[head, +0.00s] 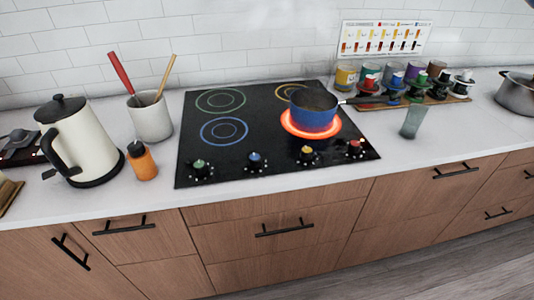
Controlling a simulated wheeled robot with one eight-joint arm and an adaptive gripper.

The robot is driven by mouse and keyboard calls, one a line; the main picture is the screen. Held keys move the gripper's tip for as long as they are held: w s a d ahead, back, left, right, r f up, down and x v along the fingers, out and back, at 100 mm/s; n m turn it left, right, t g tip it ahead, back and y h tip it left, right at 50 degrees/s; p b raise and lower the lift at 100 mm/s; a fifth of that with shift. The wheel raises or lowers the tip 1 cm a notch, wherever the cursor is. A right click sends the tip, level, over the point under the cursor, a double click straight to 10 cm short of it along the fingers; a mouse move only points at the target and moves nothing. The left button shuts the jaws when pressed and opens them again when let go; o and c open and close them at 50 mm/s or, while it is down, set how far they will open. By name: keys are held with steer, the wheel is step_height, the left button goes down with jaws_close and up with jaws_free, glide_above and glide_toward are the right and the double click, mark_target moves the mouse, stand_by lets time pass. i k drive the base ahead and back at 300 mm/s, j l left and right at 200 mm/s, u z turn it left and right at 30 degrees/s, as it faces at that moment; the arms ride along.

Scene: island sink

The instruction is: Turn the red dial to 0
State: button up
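The red dial (355,148) is the rightmost of the coloured dials on the front edge of the black cooktop (265,132). Its pointer and any numbers are too small to read. A blue pot (315,114) with a handle pointing right stands on a burner (287,125) that glows orange-red. A green dial (200,166), a blue dial (256,160) and a yellow dial (306,152) sit in a row left of the red one. My gripper is not in view.
An orange bottle (143,163), a white kettle (88,145) and a utensil crock (150,121) stand to the left. A glass (412,122) stands right of the cooktop, in front of several jars and cups (393,74). The counter strip before the dials is clear.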

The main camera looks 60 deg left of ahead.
mark_target(354, 146)
steer(key=u, duration=2.3)
